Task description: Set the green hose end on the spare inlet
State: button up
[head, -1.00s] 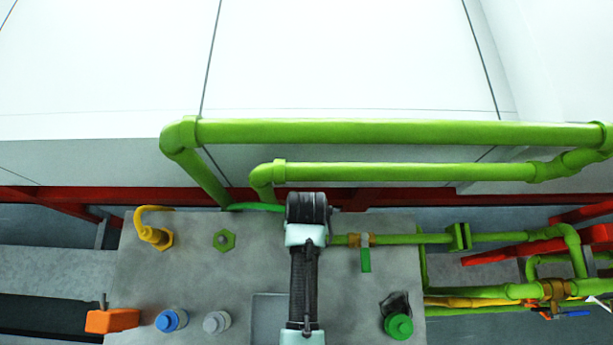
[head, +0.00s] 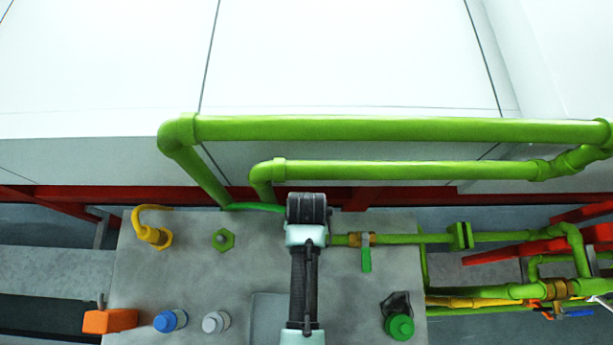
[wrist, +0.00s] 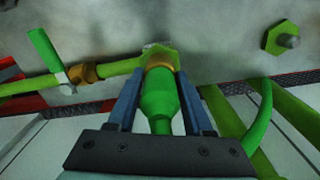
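The green hose end (wrist: 158,98) is in the middle of the wrist view, between the two blue-grey fingers of my gripper (wrist: 160,78). The fingers are shut on its sides. A brass collar (wrist: 158,62) at its far end meets a green hex fitting (wrist: 160,54) on the grey panel; I cannot tell how fully it is seated. Another green hex inlet (wrist: 280,38) with a bare grey stub stands apart to the right; it shows in the head view (head: 223,240) left of my arm. My arm hides the hose end in the head view.
A valve with a green handle (head: 366,259) sits on the pipe right of my gripper. A yellow hose fitting (head: 152,236), an orange block (head: 110,320), and blue (head: 171,320), grey (head: 216,322) and green (head: 400,327) caps stand on the panel. Large green pipes (head: 400,131) run behind.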

jog(key=shift+o, duration=0.8)
notch_tip(320, 180, up, 6)
jog(key=p, duration=0.6)
jog(key=shift+f, duration=0.1)
jog(key=shift+r+p, duration=0.4)
jog(key=shift+r, duration=2.25)
